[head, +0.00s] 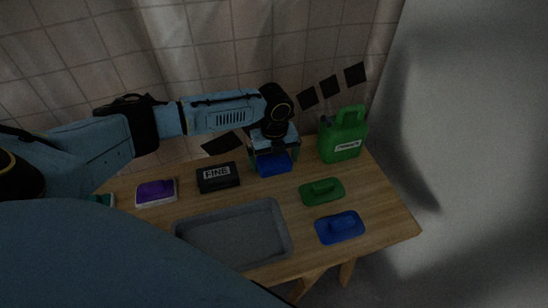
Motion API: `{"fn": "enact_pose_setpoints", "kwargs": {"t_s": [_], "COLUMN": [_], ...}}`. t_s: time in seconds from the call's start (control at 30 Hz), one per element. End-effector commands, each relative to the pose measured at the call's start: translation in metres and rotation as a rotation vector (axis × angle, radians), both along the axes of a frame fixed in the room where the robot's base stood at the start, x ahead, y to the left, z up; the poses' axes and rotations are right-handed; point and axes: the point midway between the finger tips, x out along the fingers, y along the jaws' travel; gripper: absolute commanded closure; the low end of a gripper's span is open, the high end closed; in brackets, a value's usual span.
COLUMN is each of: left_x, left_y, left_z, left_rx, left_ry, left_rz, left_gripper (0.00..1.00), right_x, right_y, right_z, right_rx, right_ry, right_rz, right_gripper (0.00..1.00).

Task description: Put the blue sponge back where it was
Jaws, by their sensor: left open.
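The blue sponge (274,165) is a plain blue block at the back of the wooden table, left of the green jug. My left gripper (275,158) points down over it from behind, with one finger showing on each side of the sponge. The gripper is open, and I cannot tell whether the fingers touch the sponge. The gripper partly hides the sponge's upper side. My right gripper is not in view.
A black block marked FINE (218,178) and a purple sponge (156,191) lie to the left. A grey tray (282,240) sits in front. Tiled wall behind.

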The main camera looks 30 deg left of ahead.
Motion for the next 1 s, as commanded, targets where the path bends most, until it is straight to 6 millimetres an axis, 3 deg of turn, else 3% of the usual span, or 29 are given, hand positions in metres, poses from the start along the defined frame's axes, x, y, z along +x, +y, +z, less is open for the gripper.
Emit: {"fn": "enact_pose_setpoints", "kwargs": {"t_s": [0.1,0.37,0.6,0.8,1.0], "left_x": [0.001,0.001,0.001,0.001,0.001], "left_y": [0.000,0.000,0.000,0.000,0.000], "left_z": [0.008,0.051,0.099,0.118,0.121], "left_rx": [-0.001,-0.001,0.000,-0.001,-0.001], "left_ry": [-0.002,-0.004,-0.004,-0.002,-0.001], "left_rz": [0.000,0.000,0.001,0.000,0.001], "left_gripper": [0.00,0.00,0.00,0.00,0.00], "right_x": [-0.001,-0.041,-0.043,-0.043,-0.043], "right_y": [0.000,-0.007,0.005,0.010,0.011], "right_z": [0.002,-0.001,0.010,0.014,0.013], "right_rx": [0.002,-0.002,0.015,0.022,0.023], "right_ry": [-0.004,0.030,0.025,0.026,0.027], "right_rz": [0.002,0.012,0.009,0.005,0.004], "right_gripper": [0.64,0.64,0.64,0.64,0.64]}}
